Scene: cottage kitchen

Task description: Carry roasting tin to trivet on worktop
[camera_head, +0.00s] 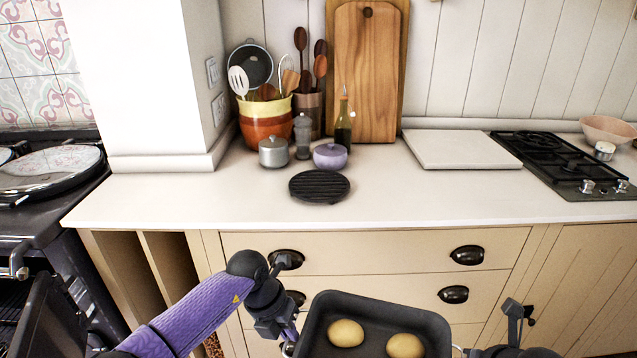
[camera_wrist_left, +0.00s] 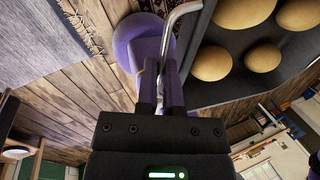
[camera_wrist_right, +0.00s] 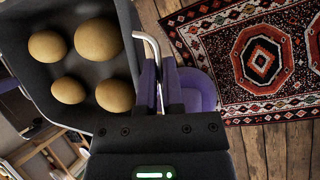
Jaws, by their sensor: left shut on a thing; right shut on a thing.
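The dark roasting tin (camera_head: 378,304) is at the bottom of the head view, in front of the drawers and below the worktop (camera_head: 420,203). Two round yellow potatoes (camera_head: 346,333) show in it there; the wrist views show several. My left gripper (camera_head: 288,346) is shut on the tin's metal handle at its left end, also seen in the left wrist view (camera_wrist_left: 160,90). My right gripper (camera_head: 461,350) is shut on the handle at the other end, clearer in the right wrist view (camera_wrist_right: 159,88). The round black ribbed trivet (camera_head: 319,186) lies empty on the worktop. The tin's near side is cut off.
Behind the trivet stand a metal pot (camera_head: 273,152), a grinder (camera_head: 303,137), a lilac pot (camera_head: 330,156) and a bottle (camera_head: 343,128). A pale board (camera_head: 460,149) and a black hob (camera_head: 565,165) are to the right. The worktop in front of the trivet is clear.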

